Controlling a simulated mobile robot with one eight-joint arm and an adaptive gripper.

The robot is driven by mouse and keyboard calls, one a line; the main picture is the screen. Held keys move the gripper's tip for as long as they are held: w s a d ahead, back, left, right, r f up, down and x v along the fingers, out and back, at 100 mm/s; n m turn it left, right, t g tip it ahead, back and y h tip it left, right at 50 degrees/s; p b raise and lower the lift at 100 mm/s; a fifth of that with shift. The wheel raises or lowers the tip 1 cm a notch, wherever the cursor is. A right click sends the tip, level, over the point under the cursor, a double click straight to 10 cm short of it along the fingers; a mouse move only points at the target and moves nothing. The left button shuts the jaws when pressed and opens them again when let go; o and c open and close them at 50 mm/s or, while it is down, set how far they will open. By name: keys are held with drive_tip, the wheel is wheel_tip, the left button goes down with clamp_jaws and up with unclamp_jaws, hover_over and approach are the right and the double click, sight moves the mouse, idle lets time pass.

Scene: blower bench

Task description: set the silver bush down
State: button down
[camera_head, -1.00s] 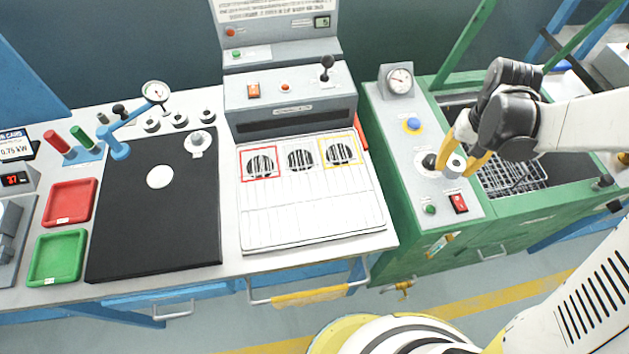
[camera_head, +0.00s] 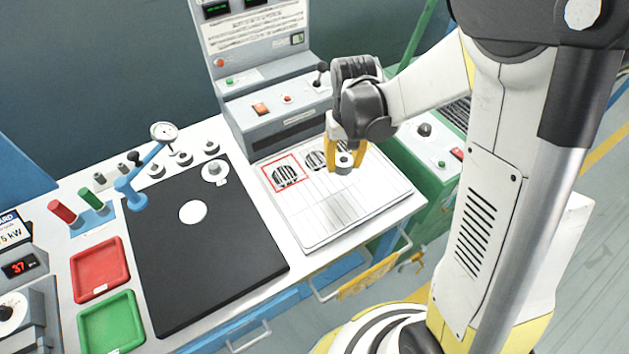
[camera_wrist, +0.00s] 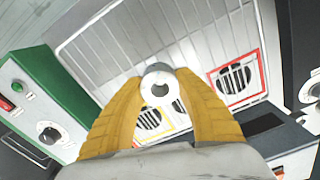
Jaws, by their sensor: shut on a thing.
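My gripper (camera_head: 346,158) has yellow fingers shut on the silver bush (camera_head: 343,168), a short ring with a hole through it. In the head view it hangs over the white slatted panel (camera_head: 330,205) on the bench, in front of the grey blower unit. The gap below the bush is hard to judge. In the wrist view the bush (camera_wrist: 160,86) sits between the tips of both fingers, with the slats and round grilles behind it. The red-framed grille (camera_head: 285,174) is clear to the left; the yellow-framed grille is partly hidden by my gripper.
A black mat (camera_head: 205,250) with a white disc (camera_head: 193,211) lies left of the panel. A blue dial-gauge stand (camera_head: 135,190) rises at its far left edge. Red (camera_head: 100,268) and green (camera_head: 111,321) trays are at left. The green machine (camera_head: 425,165) stands right.

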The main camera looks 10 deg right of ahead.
drive_tip(key=shift+a+r+m+p, duration=0.3)
drive_tip(key=shift+a+r+p, duration=0.05)
drive_tip(key=shift+r, duration=0.05)
drive_tip(key=w+d+r+m+p, duration=0.3)
drive_tip(key=d+r+m+p, duration=0.3)
drive_tip(key=d+m, duration=0.35)
drive_tip(key=b, duration=0.4)
hover_over(339, 182)
wheel_tip(339, 182, down, 7)
drive_tip(key=shift+f, duration=0.1)
drive_tip(key=shift+f+b, duration=1)
drive_tip(key=shift+f, duration=1)
drive_tip(key=shift+s+f, duration=0.1)
drive_tip(key=c, duration=0.9)
unclamp_jaws()
drive_tip(key=shift+c, duration=0.2)
